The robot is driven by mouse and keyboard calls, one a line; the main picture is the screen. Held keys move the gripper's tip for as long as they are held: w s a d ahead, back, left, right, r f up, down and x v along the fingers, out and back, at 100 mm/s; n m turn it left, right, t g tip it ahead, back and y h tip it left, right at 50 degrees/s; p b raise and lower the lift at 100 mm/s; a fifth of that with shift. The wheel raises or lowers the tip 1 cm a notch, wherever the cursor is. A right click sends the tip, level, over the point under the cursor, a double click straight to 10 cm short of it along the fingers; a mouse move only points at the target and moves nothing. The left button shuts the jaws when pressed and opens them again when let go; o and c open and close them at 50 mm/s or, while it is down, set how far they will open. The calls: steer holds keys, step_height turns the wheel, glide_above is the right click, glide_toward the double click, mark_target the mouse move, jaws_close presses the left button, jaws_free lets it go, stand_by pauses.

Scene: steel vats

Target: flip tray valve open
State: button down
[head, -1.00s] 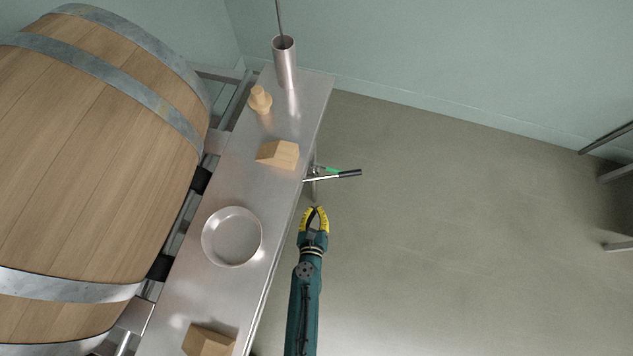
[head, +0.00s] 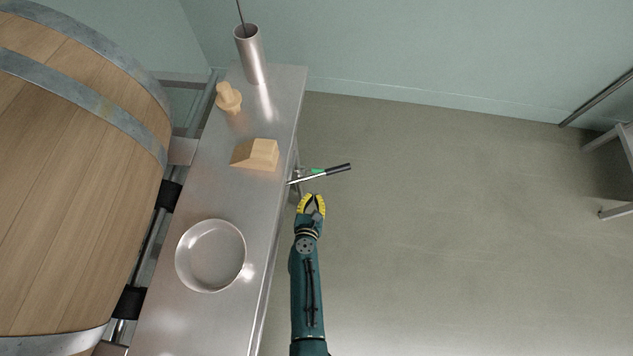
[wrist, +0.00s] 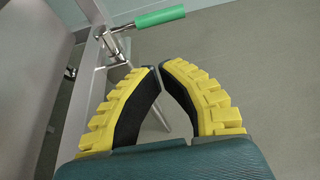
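The valve sticks out from the right side of the steel tray table. In the head view a green handle (head: 317,170) and a thin metal bar with a black grip (head: 338,168) show there, close together.
The steel table (head: 190,325) carries a round pan (head: 211,257), a wooden wedge (head: 256,154), a wooden bung (head: 228,97) and a metal cylinder (head: 250,55) with a rod.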

steer(key=w+b, duration=0.2)
steer(key=w, duration=0.4)
steer(key=shift+w+d+f, duration=0.25)
steer(key=shift+w+d, duration=0.15)
steer(key=shift+d, duration=0.05)
steer(key=shift+w+d+n+y+p, duration=0.15)
steer(key=shift+n+y+p, duration=0.2)
steer(key=shift+n+y, duration=0.4)
